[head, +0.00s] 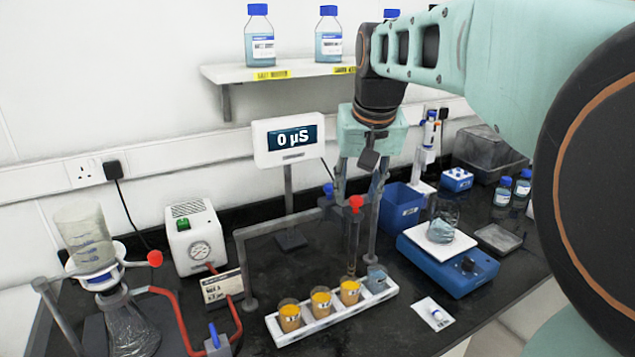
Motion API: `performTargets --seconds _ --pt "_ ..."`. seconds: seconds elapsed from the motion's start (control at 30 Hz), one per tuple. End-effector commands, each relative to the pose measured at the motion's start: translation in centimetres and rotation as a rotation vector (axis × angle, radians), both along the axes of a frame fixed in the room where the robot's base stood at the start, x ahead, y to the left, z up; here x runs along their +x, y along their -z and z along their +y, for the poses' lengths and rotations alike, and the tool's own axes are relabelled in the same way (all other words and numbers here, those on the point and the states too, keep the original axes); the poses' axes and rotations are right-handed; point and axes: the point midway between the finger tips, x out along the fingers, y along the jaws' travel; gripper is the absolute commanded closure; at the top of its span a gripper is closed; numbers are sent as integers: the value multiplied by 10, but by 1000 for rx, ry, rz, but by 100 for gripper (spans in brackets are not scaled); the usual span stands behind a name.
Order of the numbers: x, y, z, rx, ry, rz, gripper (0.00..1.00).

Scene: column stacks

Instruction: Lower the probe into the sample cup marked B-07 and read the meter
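A white meter (289,141) on a post reads 0 µS. A white rack (330,323) holds three cups of orange liquid: left (289,315), middle (321,302) and right (349,290). A grey-blue item (376,279) sits in its right end place. The cup labels are too small to read, so I cannot tell which is B-07. The slim dark probe (353,240), topped by a red knob (355,203), stands upright over the right orange cup; its tip is hard to make out. My gripper (359,191) points down above the knob, its fingers apart; no grip on the knob shows.
A grey frame (248,270) with a crossbar stands behind the rack. A blue balance (447,262) with a beaker is to the right. A pump (196,240) and filter flask (129,325) with red tubing stand left. A bottle shelf (290,72) is above.

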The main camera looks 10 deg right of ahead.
Motion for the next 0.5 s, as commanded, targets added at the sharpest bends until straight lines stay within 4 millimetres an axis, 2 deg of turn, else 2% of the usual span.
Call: performTargets --seconds 0.17,0.5 --pt "1 -18 0 0 0 -2 63" --pt "1 -77 0 0 0 -4 63"
